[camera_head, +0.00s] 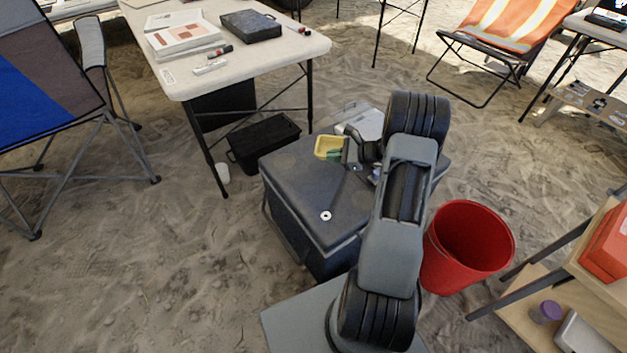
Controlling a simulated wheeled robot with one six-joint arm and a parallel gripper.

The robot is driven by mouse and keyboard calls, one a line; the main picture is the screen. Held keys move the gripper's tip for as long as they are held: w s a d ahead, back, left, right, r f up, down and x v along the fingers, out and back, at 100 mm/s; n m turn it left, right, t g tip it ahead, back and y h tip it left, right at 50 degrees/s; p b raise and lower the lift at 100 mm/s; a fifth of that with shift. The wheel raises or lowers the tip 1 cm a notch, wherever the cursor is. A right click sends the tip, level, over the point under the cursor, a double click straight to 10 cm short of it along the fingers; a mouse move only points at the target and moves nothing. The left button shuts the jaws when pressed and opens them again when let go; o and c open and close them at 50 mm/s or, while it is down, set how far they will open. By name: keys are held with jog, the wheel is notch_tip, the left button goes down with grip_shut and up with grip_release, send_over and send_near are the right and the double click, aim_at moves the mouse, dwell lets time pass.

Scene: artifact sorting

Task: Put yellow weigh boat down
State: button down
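The yellow weigh boat (326,144) is a small shallow tray with something green in it. It appears over the far left part of the dark grey case (300,185), near its back edge. My gripper (346,152) is at the boat's right side, and a dark finger overlaps or touches the rim. The arm hides much of the gripper, so I cannot tell whether its fingers are closed on the rim. I also cannot tell whether the boat rests on the case lid or is just above it.
A small white ring (326,216) lies on the front of the case lid. A pale grey item (364,121) is behind my gripper. A red bucket (467,248) stands right of the case. A white table (240,60) and a black crate (263,141) are at the back left.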

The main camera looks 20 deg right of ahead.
jog(key=b, duration=0.2)
send_over(314, 185)
notch_tip(314, 185, down, 6)
jog(key=shift+d+f, duration=0.15)
jog(key=shift+w+f+b, duration=0.1)
jog(key=shift+f+b, duration=0.75)
jog(key=shift+f, duration=0.85)
jog(key=shift+f, duration=0.15)
jog(key=c, duration=1.4)
grip_release()
jog(key=shift+o, duration=0.2)
